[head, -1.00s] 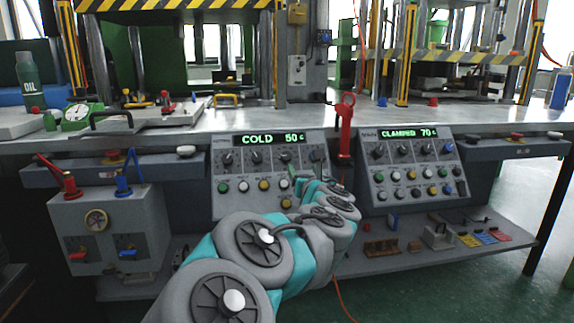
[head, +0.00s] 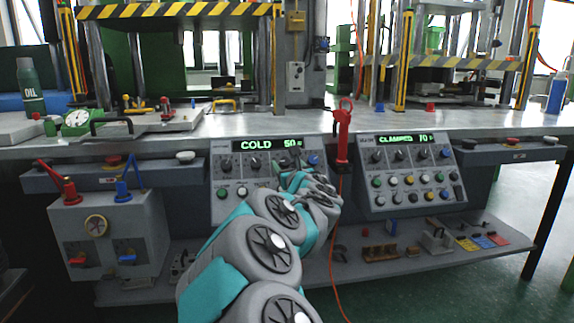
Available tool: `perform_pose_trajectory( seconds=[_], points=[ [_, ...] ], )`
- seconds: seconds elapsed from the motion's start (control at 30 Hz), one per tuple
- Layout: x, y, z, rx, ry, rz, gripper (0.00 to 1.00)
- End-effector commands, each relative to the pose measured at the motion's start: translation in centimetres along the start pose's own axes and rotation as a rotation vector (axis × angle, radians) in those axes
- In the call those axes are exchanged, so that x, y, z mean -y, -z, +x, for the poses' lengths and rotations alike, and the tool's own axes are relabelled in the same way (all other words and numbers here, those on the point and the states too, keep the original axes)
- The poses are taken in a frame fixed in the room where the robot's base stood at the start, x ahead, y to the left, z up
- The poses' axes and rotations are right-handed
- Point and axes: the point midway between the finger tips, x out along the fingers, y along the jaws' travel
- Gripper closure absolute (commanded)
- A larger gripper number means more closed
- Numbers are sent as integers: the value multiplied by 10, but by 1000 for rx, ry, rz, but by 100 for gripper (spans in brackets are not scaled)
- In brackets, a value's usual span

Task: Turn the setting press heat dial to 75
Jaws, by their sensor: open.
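The left control panel (head: 215,195) has a green display (head: 267,145) reading COLD 50 and a row of dials above coloured buttons. The small name labels are too blurred to read. My gripper (head: 284,169) is open at the left panel's dial row, partly covering it. I cannot tell whether it touches a dial.
A red-handled tool (head: 342,135) hangs between the panels, with an orange cable (head: 335,262) below. A grey box (head: 110,235) with red and blue levers stands left. A lower shelf (head: 360,264) holds small parts.

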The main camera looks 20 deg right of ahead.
Motion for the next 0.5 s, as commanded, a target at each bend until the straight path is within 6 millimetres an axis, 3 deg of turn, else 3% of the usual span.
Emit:
perform_pose_trajectory(
  seconds=[0.27, 0.5],
  points=[
    [0, 0, 1, -1, 1, 0, 33],
    [0, 0, 1, -1, 1, 1, 60]
  ],
)
